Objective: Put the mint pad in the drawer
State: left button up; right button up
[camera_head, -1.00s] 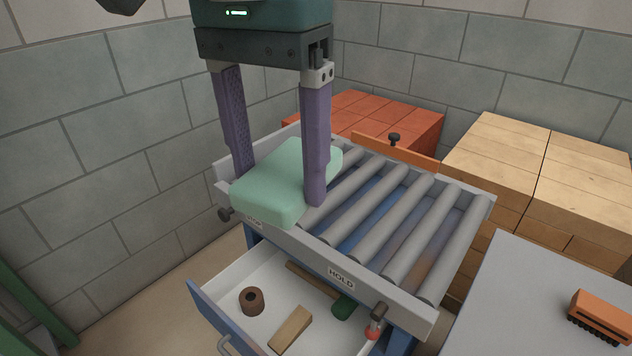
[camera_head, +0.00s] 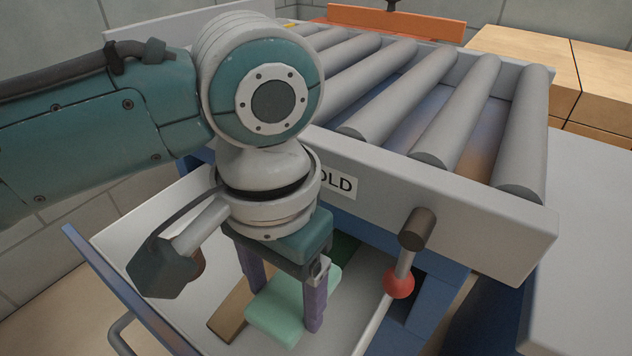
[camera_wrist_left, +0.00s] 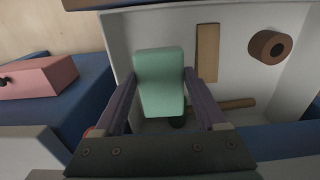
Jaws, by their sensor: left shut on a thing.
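The mint pad (camera_head: 288,308) is a pale green rounded block, held between the purple fingers of my left gripper (camera_head: 286,305). It also shows between the fingertips in the left wrist view (camera_wrist_left: 160,80). The open drawer (camera_head: 125,290) has a blue front and a white inside, under the roller table. The pad is inside the drawer's outline, over its floor; I cannot tell whether it touches the floor. My left arm hides part of the drawer in the head view. My right gripper is not in view.
In the drawer lie a wooden block (camera_wrist_left: 207,52), a brown hollow cylinder (camera_wrist_left: 270,46) and a brown-handled tool (camera_wrist_left: 237,103). A lever with a red ball (camera_head: 399,284) stands at the drawer's right. The roller table's label rail (camera_head: 440,215) is close behind my gripper.

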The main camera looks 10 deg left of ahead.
pick_arm(q)
jog(key=b, duration=0.4)
send_over(294, 351)
notch_tip(294, 351, down, 8)
jog(key=shift+r, duration=0.1)
notch_tip(294, 351, down, 4)
jog(key=b, duration=0.2)
jog(key=shift+f+b, duration=0.25)
jog(key=shift+b, duration=0.15)
jog(key=shift+r, duration=0.1)
jog(key=o, duration=1.1)
jog(key=shift+o, duration=0.2)
